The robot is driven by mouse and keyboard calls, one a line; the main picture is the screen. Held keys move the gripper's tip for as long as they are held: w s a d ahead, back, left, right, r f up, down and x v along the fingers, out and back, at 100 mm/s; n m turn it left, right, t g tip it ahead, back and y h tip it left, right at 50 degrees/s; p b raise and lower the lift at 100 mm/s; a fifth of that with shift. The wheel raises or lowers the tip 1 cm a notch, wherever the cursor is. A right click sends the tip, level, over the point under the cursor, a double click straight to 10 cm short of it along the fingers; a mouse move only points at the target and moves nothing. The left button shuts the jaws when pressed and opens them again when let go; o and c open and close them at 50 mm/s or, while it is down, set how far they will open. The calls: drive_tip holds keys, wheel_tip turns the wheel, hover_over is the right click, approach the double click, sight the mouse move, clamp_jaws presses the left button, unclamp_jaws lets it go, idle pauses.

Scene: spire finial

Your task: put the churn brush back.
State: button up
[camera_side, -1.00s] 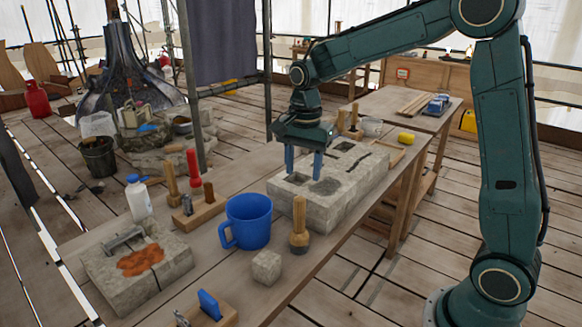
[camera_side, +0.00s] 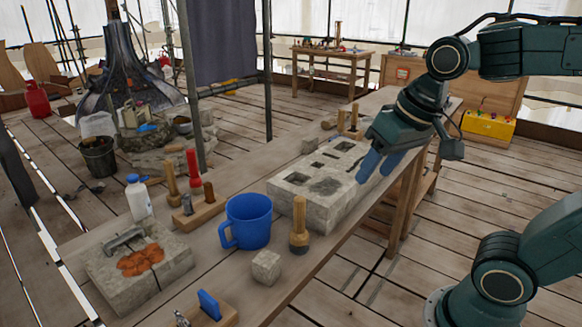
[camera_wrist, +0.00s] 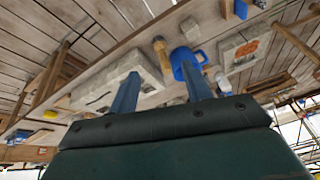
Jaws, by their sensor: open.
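The churn brush (camera_side: 299,229) stands on the bench, bristles down and wooden handle up, just right of the blue mug (camera_side: 249,221) and in front of the long stone block (camera_side: 325,186). In the wrist view, the brush (camera_wrist: 160,50) shows beyond the fingers, beside the mug (camera_wrist: 184,59). My gripper (camera_side: 375,172) is open and tilted, off the right side of the stone block and well away from the brush. Its two blue fingers (camera_wrist: 160,72) are apart with nothing between them.
A small stone cube (camera_side: 266,267) lies near the brush at the bench edge. Left of the mug are a wooden tool holder (camera_side: 199,215), a white bottle (camera_side: 138,199) and a stone slab (camera_side: 108,270) with orange material. The air above the brush is clear.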

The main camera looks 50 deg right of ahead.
drive_tip(key=shift+s+a+f+n+t, duration=0.1)
drive_tip(key=shift+s+f+n+t, duration=0.1)
drive_tip(key=shift+s+n, duration=0.5)
drive_tip(key=shift+s+a+f+n+t, duration=0.15)
drive_tip(key=shift+s+n, duration=0.3)
drive_tip(key=shift+s, duration=0.5)
drive_tip(key=shift+s+f+n+t, duration=0.25)
drive_tip(key=shift+s+n, duration=0.3)
drive_tip(key=shift+s, duration=0.3)
